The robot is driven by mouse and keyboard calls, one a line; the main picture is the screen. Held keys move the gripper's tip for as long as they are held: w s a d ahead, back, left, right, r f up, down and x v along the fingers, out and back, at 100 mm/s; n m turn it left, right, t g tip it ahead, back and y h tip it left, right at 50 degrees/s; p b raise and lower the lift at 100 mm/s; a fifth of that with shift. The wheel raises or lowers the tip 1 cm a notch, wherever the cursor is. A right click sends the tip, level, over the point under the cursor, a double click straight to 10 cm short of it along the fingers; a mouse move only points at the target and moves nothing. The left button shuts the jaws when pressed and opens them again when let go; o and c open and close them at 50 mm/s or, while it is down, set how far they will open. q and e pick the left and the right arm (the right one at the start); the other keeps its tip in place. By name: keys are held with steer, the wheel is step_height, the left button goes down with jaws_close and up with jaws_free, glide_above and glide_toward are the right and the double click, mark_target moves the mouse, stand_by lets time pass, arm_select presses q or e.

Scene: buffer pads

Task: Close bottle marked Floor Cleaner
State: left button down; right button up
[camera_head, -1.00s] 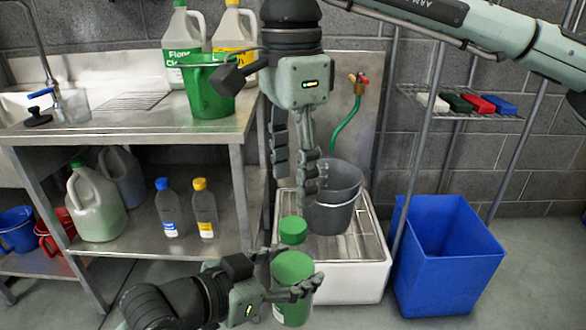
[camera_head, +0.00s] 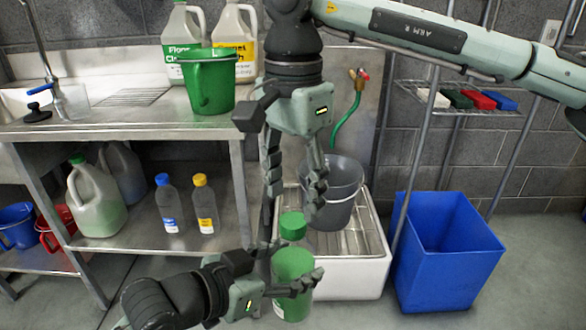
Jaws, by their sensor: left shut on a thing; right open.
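A small green bottle (camera_head: 292,264) with a green cap (camera_head: 292,226) at its top stands upright in my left gripper (camera_head: 283,282). My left gripper is shut around its body, low in front of the white sink. A bit of white label shows low on the bottle; its words cannot be read. I cannot tell whether the cap is tight. My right gripper (camera_head: 292,198) points down, open and empty, with its fingertips just above the cap. A large jug (camera_head: 182,35) with a green label reading "Floor Cl…" stands on the counter, partly behind a green bucket (camera_head: 209,85).
A yellow-labelled jug (camera_head: 234,40) stands beside the green-labelled one. A grey bucket (camera_head: 338,190) sits in the white floor sink (camera_head: 345,278) behind the bottle. A blue bin (camera_head: 445,255) is to the right. Blue-capped (camera_head: 168,205) and yellow-capped (camera_head: 204,207) bottles stand on the lower shelf.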

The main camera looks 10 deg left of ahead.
mark_target(293, 219)
steer(key=shift+f, duration=2.05)
steer(key=c, duration=1.2)
jaws_close()
steer(key=m, duration=0.7)
steer(key=shift+m, duration=0.4)
steer(key=shift+c, duration=0.2)
jaws_free()
steer(key=m, duration=0.7)
steer(key=o, duration=1.4)
